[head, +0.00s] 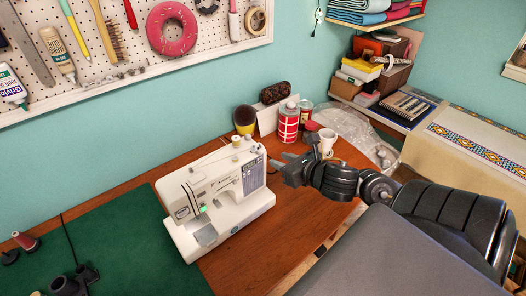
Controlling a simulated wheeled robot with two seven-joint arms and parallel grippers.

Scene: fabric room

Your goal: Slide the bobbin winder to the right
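The green mat (115,240) is mostly bare. A red spool (25,240) lies at far left. Bare wood lies in front of my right gripper.

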